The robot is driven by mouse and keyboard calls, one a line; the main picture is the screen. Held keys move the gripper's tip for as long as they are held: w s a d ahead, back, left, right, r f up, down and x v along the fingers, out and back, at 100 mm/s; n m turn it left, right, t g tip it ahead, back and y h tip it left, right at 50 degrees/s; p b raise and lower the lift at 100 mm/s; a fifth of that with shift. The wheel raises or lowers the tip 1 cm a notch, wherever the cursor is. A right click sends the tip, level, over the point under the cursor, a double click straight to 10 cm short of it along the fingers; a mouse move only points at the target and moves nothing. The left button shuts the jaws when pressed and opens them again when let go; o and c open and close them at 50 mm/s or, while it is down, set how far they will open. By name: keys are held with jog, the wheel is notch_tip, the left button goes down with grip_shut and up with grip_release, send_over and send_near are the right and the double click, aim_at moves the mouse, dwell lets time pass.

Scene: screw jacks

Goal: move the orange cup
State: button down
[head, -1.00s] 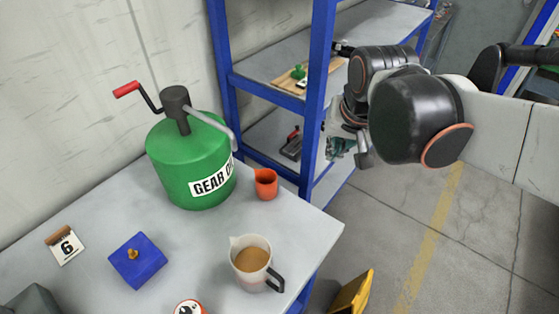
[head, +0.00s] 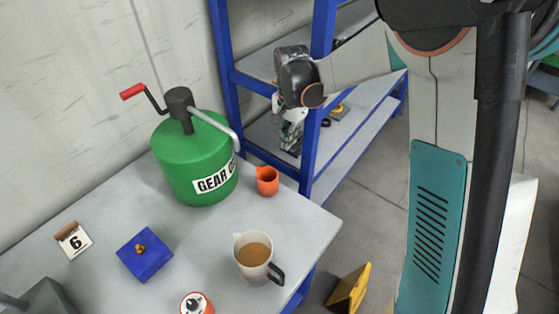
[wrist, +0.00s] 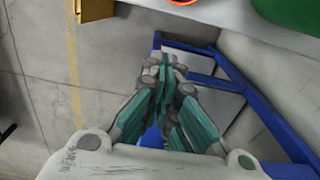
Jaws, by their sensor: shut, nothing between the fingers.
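The orange cup (head: 267,181) stands upright on the grey table (head: 318,222), close to its far right edge, right of the green gear oil drum (head: 195,160). A sliver of the cup's rim (wrist: 183,2) shows at the top edge of the wrist view. My gripper (head: 290,145) hangs beyond the table's edge, in front of the blue shelf rack, behind and right of the cup and apart from it. In the wrist view its teal fingers (wrist: 170,68) are together with nothing between them.
A measuring jug (head: 254,258) with brown liquid stands in front of the cup. The blue shelf rack (head: 224,75) stands behind the table. A yellow object (head: 349,289) is on the floor.

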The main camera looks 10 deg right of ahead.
notch_tip(320, 180, down, 10)
jog(key=s+a+b, duration=0.2)
jog(key=a+b, duration=0.1)
jog(key=b, duration=0.1)
jog(key=shift+s, duration=0.4)
jog(key=shift+f, duration=0.1)
